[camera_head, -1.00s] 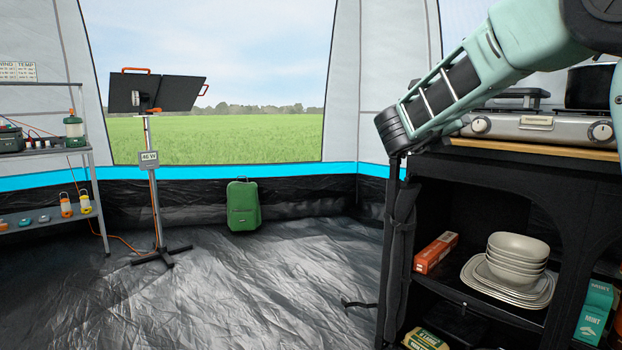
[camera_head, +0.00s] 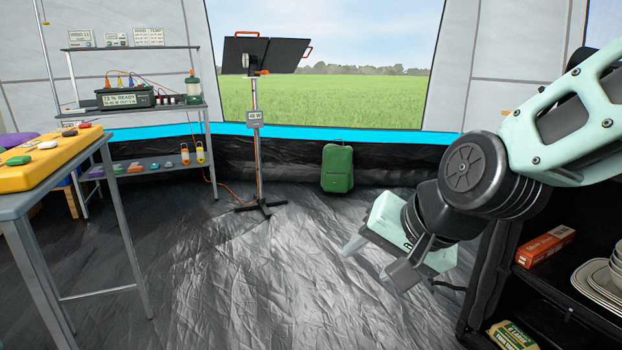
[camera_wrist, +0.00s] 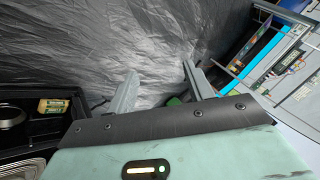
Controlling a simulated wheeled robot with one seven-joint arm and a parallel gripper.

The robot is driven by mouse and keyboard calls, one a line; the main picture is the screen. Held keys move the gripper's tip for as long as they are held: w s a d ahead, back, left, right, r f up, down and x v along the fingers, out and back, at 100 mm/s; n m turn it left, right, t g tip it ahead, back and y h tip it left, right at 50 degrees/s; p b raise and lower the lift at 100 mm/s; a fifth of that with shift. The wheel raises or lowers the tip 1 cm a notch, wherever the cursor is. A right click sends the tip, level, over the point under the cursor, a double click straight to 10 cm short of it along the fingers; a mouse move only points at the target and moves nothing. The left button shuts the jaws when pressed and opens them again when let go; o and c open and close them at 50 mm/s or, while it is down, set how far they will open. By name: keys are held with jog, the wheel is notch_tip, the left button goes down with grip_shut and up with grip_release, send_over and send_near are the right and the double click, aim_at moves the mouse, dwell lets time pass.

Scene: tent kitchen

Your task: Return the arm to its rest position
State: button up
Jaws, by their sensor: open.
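My arm reaches in from the right in the head view, folded in front of the black shelf cabinet (camera_head: 485,275). My gripper (camera_head: 367,262) hangs low at the cabinet's left side, pointing down and left over the dark groundsheet (camera_head: 220,290). In the wrist view my gripper (camera_wrist: 158,69) shows two grey fingers spread apart, with nothing between them but the groundsheet beyond.
An orange box (camera_head: 545,246) and plates (camera_head: 598,281) sit in the cabinet. The middle floor is clear.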

jog(key=s+d+f+n+g+h+p, duration=0.1)
jog(key=s+d+f+n+g+h, duration=0.15)
jog(key=s+n, duration=0.5)
jog(key=s+d+f+n+g+h+p, duration=0.2)
jog(key=s+d+n+g, duration=0.15)
jog(key=s, duration=0.75)
notch_tip(320, 180, up, 36)
jog(key=p, duration=3.6)
jog(key=shift+w+a+r, duration=0.15)
jog(key=shift+a+r, duration=0.1)
jog(key=shift+a, duration=0.2)
jog(key=shift+y, duration=0.25)
